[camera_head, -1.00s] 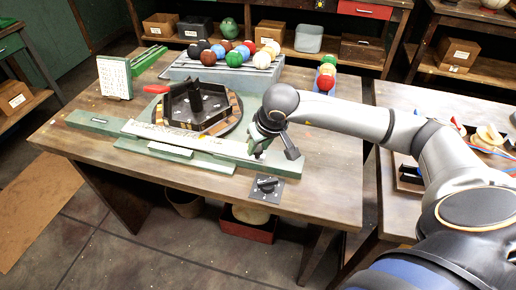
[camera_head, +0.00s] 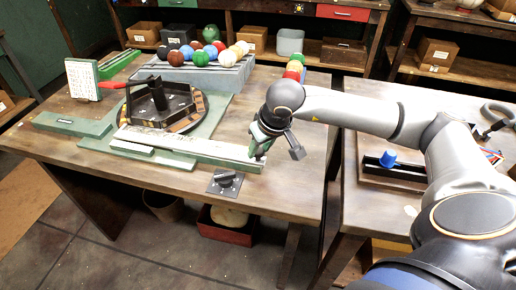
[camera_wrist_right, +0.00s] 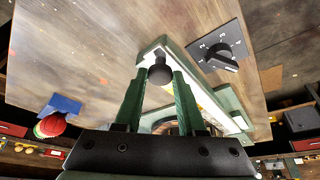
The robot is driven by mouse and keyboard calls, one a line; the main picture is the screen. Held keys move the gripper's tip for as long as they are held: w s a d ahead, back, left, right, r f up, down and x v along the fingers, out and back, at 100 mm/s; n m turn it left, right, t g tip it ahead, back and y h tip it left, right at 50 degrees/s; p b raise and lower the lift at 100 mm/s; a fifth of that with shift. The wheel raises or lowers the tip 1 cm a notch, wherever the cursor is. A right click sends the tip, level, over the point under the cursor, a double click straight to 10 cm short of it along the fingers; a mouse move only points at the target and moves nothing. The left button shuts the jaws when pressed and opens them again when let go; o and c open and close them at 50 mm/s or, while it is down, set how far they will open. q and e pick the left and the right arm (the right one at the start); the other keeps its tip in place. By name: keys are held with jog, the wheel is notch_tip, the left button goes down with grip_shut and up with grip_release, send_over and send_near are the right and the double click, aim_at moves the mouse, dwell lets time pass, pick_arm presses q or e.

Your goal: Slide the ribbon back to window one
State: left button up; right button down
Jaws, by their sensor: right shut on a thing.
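The ribbon is a long white strip (camera_head: 185,143) lying in a green track (camera_head: 70,124) along the front of the table. It also shows in the right wrist view (camera_wrist_right: 207,98). My right gripper (camera_head: 258,150) is at the strip's right end, near the track's right end. In the right wrist view its green fingers (camera_wrist_right: 160,78) are closed around a dark round knob (camera_wrist_right: 160,73) above the track. An octagonal dark tray (camera_head: 160,103) stands behind the ribbon. I cannot tell which part is window one. My left gripper is out of view.
A dial plate (camera_head: 226,182) with a black knob lies in front of the track. Coloured balls (camera_head: 202,58) sit on a grey rack at the back. A white grid card (camera_head: 82,79) stands at the left. A second table with a blue object (camera_head: 388,158) is at the right.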

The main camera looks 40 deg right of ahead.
jog(key=shift+s+d, duration=0.1)
jog(key=shift+d, duration=0.05)
jog(key=c, duration=0.5)
grip_release()
jog(key=shift+s, duration=0.1)
jog(key=v, duration=1.2)
jog(key=shift+r, duration=0.35)
